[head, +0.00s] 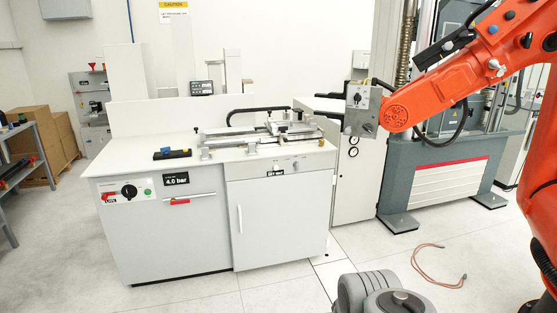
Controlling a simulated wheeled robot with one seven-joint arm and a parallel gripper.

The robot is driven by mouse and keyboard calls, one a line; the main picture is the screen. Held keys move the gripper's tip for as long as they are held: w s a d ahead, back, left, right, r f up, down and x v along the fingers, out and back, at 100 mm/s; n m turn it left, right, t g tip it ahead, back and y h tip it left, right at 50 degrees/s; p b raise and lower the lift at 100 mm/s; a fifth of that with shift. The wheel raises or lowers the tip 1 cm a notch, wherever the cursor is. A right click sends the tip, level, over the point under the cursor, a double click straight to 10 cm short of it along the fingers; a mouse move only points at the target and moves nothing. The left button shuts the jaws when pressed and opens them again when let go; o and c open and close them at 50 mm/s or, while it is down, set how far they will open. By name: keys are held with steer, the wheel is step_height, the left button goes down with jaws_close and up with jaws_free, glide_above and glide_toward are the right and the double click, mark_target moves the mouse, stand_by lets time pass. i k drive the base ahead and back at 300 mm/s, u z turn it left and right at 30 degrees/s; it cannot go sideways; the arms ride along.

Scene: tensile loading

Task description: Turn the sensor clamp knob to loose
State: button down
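No knob in view carries a label I can read as sensor clamp. A large black rotary knob (128,192) with a red label beside it is on the left front panel of the white bench (130,233). A metal clamping fixture (262,133) with rails and small round knobs lies on the bench top. A box with a dark round knob (357,97) is at the end of an orange arm (445,93).
A pressure display (176,178) reads 4.0 bar. A black tool or block (172,153) lies on the bench top. The grey testing machine (438,182) stands at the right. A copper-coloured cable (436,265) lies on the floor. Floor in front of the bench is clear.

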mark_target(368, 128)
steer(key=i, duration=0.3)
steer(key=z, duration=3)
steer(key=i, duration=3.2)
steer(key=u, duration=4.4)
steer(key=i, duration=1)
steer(key=u, duration=0.45)
